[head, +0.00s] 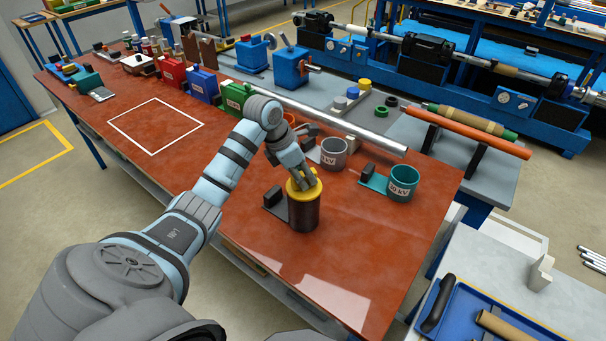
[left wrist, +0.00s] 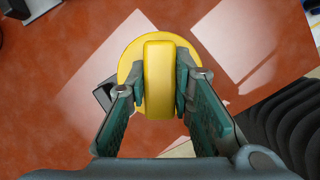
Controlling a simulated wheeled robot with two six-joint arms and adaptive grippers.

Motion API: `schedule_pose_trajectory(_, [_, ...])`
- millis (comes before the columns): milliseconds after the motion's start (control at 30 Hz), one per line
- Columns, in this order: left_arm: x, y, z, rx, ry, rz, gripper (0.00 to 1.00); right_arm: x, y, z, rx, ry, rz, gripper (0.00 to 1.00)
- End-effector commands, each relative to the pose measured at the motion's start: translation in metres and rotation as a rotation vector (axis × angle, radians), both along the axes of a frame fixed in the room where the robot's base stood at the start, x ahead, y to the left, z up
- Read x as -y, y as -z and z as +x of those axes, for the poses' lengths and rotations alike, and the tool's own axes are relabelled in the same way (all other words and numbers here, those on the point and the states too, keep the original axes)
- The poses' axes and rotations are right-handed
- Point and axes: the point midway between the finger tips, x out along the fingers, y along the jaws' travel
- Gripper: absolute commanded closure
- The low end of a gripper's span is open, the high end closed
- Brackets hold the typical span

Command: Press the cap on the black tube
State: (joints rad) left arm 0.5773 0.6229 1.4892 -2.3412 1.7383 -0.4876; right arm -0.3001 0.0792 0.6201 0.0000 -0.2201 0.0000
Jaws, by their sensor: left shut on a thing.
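The black tube (head: 304,214) stands upright on the red-brown table, near its front edge. The yellow cap (head: 313,190) sits at the top of the tube; whether it is fully seated I cannot tell. My left gripper (head: 303,184) is above the tube, pointing down, and shut on the cap. In the left wrist view the cap (left wrist: 159,80) shows a raised yellow bar between the two fingers, with a round disc behind it. The cap hides the tube there. My right gripper is not in view.
A dark block (head: 273,197) stands beside the tube on its left. A grey cup (head: 334,154) and a teal cup (head: 403,183) stand behind and to the right. A white square outline (head: 156,124) marks bare table at left. The table's front right is clear.

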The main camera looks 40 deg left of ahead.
Motion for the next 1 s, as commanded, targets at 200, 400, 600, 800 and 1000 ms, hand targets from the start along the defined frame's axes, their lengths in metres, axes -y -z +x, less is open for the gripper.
schedule_pose_trajectory(200, [0.000, 0.001, -0.001, -0.003, 0.000, -0.001, 0.56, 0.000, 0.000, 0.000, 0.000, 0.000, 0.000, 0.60])
schedule_pose_trajectory(400, [0.000, 0.000, 0.000, -0.001, 0.000, 0.000, 0.56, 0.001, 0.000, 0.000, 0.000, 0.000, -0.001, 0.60])
schedule_pose_trajectory(600, [-0.005, -0.019, -0.007, 0.001, -0.001, 0.002, 0.56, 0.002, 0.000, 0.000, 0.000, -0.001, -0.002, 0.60])
schedule_pose_trajectory(800, [-0.016, -0.071, -0.025, 0.003, -0.001, 0.003, 0.56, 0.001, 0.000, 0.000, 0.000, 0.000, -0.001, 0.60])
schedule_pose_trajectory(1000, [-0.022, -0.106, -0.038, -0.001, 0.000, 0.000, 0.56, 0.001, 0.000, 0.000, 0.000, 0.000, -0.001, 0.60])
